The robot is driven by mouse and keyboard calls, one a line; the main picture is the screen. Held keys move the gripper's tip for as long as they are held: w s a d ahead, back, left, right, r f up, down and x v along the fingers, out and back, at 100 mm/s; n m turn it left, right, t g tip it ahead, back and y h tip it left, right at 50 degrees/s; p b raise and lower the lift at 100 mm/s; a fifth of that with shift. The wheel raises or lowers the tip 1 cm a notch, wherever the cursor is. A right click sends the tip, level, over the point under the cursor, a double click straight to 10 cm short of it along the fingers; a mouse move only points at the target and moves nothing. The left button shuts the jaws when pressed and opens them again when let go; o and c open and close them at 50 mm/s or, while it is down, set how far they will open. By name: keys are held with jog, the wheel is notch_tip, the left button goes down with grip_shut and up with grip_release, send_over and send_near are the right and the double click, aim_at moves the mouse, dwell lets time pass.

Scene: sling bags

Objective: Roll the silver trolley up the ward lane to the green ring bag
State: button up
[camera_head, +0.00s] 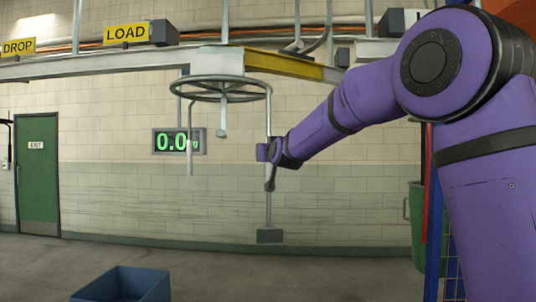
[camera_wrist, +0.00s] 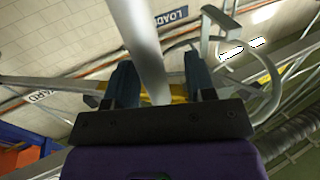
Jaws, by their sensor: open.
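A grey metal ring frame (camera_head: 220,88) with short hanging bars hangs below the overhead rail; it looks like the silver trolley, but I cannot be sure. A thin vertical rod (camera_head: 268,210) hangs at its right side, with a grey block at the bottom. My gripper (camera_head: 270,153) is at this rod, below the ring frame. In the wrist view a pale pole (camera_wrist: 138,35) runs between the two open fingers of my gripper (camera_wrist: 160,80); I cannot tell whether they touch it. A curved grey frame (camera_wrist: 262,70) shows at the right there. I see no green ring bag clearly.
The overhead rail (camera_head: 100,67) has a yellow section (camera_head: 285,63) and signs reading DROP (camera_head: 18,47) and LOAD (camera_head: 126,33). A display (camera_head: 180,141) reads 0.0. A blue bin (camera_head: 122,284) stands below; a green container (camera_head: 416,225) is partly behind my arm. Left floor is clear.

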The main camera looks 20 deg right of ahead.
dwell(0.4)
jog(key=s, duration=1)
jog(key=shift+s+a, duration=0.3)
jog(key=shift+s, duration=0.1)
jog(key=shift+d, duration=0.1)
